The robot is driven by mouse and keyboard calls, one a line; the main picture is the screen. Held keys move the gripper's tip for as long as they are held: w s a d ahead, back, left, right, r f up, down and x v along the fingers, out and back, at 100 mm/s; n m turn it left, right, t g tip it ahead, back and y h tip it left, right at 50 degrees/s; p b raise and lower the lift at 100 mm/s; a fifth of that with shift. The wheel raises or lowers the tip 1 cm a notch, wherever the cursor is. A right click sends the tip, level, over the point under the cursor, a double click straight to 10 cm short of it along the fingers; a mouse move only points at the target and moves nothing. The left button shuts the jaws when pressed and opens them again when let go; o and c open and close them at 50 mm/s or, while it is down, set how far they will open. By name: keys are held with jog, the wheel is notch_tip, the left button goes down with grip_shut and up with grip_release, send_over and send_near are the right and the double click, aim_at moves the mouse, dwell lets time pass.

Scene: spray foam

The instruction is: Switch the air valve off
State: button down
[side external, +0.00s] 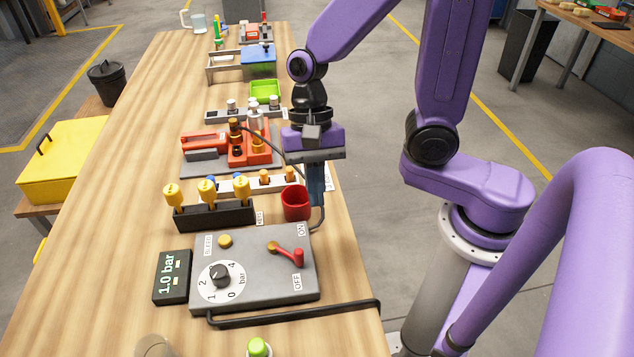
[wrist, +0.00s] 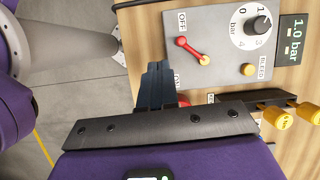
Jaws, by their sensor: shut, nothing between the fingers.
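The air valve is a red lever (side external: 286,252) with a yellow pivot end, on top of a grey control box (side external: 250,290). Its red knob lies between the ON label (side external: 301,230) and the OFF label (side external: 297,282), looking a little nearer OFF. The lever (wrist: 192,50) also shows in the wrist view, ahead and right of the fingertips. My gripper (side external: 317,200) is shut and empty, pointing down beside the red cup, behind the box's ON side. Its closed fingers (wrist: 158,70) look apart from the lever. The ON label is partly hidden in the wrist view.
A display (side external: 172,277) reads 1.0 bar beside the box's dial (side external: 221,280). A red cup (side external: 296,203) and a black rack (side external: 215,214) with yellow-topped pieces stand behind the box. A black hose (side external: 290,315) bends along the front. The table's left side is clear.

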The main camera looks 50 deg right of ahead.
jog(key=shift+d+r, duration=0.2)
jog(key=shift+r, duration=0.2)
jog(key=shift+w+d+f+m+g+y, duration=0.55)
jog(key=shift+w+d+f+y, duration=0.5)
jog(key=shift+w+d+y, duration=0.3)
jog(key=shift+w+d+f+m+g+y, duration=0.45)
jog(key=shift+w+d+f+m+y, duration=0.2)
jog(key=shift+w+d+f+y, duration=0.6)
jog(key=shift+w+d+f+m+g+y, duration=0.55)
jog(key=shift+w+d+f+y, duration=0.4)
jog(key=shift+w+d, duration=0.65)
jog(key=shift+s+d+r, duration=0.1)
jog(key=shift+s, duration=0.05)
